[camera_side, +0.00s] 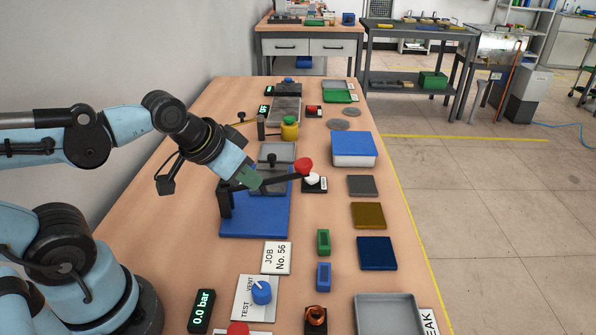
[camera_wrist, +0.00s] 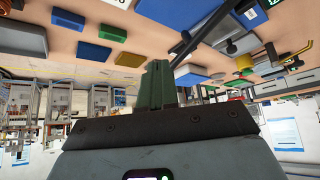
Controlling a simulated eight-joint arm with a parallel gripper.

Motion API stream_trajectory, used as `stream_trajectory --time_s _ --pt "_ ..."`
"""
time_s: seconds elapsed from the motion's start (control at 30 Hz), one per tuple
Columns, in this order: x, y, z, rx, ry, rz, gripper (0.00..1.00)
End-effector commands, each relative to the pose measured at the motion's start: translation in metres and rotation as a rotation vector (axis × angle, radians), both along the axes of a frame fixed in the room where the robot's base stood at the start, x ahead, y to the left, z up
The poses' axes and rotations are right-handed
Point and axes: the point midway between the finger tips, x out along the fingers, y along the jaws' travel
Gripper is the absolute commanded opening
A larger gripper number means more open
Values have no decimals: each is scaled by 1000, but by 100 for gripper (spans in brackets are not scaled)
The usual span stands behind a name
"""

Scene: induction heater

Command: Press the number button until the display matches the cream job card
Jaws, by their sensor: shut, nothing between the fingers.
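The job card (camera_side: 276,258) lies on the bench in the side view and reads "JOB No. 56"; it looks white to cream. My gripper (camera_side: 256,183) is shut and empty, its green fingertips close to the black lever of the blue-based press (camera_side: 255,221); I cannot tell whether they touch. The shut fingers also show in the wrist view (camera_wrist: 160,84). A white round button (camera_side: 312,179) sits on a black block beside the red lever knob (camera_side: 304,165). Which button is the number button is unclear.
A display reading "0.0 bar" (camera_side: 201,311) and a blue TEST/VENT knob (camera_side: 261,291) are near the front. A blue-and-white box (camera_side: 353,149), coloured plates and a grey tray (camera_side: 389,315) line the right side. A yellow cylinder (camera_side: 289,131) stands farther back.

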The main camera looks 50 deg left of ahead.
Motion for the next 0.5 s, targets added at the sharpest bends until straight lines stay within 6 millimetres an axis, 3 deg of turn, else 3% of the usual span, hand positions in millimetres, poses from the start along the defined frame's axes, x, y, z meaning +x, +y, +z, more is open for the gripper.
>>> stream_trajectory --time_s 0.3,0.5 --pt "2 0 1 5 -1 -9 0" --pt "24 2 10 47 -16 -97 0"
